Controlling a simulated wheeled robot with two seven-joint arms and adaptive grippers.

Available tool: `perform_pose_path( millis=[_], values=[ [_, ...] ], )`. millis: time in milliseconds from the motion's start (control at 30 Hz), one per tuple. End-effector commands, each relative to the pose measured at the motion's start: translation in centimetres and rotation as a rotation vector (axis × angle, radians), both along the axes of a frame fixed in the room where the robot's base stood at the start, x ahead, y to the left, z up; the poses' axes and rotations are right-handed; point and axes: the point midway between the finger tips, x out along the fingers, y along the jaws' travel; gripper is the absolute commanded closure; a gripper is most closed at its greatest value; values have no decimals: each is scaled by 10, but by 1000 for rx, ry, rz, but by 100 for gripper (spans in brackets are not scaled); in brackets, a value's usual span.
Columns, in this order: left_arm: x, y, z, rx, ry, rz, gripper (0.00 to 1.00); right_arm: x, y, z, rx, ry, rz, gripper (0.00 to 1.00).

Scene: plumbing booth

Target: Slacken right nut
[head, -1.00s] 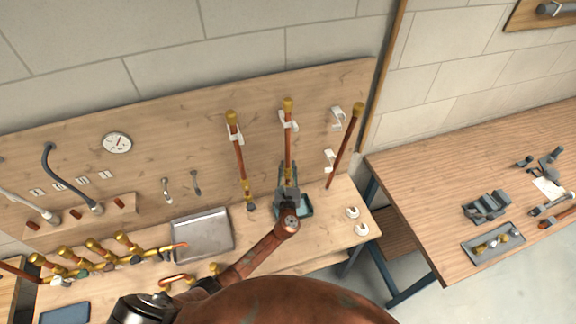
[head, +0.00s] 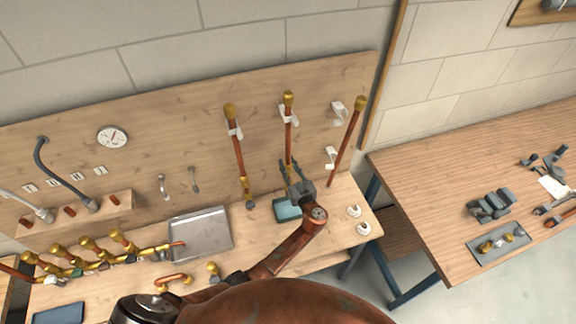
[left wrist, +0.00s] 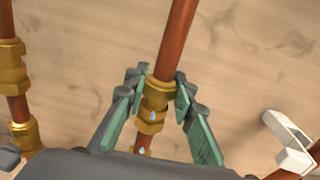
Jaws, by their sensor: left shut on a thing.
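A brass nut (left wrist: 156,96) sits on the middle upright copper pipe (head: 288,138), which stands against the wooden back panel. In the left wrist view, the green-padded fingers of my left gripper (left wrist: 160,104) lie on both sides of this nut and are shut on it. Small pale-blue spots like drops show on the brass and just below it. In the head view my left gripper (head: 291,172) is at the pipe's lower end and hides the nut. The left copper pipe (head: 239,155) has its own brass fittings (left wrist: 14,80). My right gripper is out of view.
A third copper pipe (head: 347,140) leans at the right near white clips (head: 331,157). A teal tray (head: 286,211) lies below my gripper. A metal tray (head: 200,235) and a brass-valve manifold (head: 100,255) are on the bench to the left.

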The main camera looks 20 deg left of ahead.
Motion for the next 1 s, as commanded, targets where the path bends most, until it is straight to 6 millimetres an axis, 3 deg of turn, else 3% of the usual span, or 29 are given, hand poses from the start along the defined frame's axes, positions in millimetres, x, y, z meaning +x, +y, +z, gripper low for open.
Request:
perform_pose_path(
  millis=[167,200,433,767,1000],
  values=[
    [1,0,1,-1,-2,-1,100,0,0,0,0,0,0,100],
    [1,0,1,-1,-2,-1,74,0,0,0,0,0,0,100],
    [0,0,1,0,-1,-1,59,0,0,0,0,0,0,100],
    [-2,-2,0,-1,-1,-2,58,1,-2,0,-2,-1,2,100],
    [-30,-24,0,-2,-1,-3,58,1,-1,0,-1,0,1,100]
  ],
)
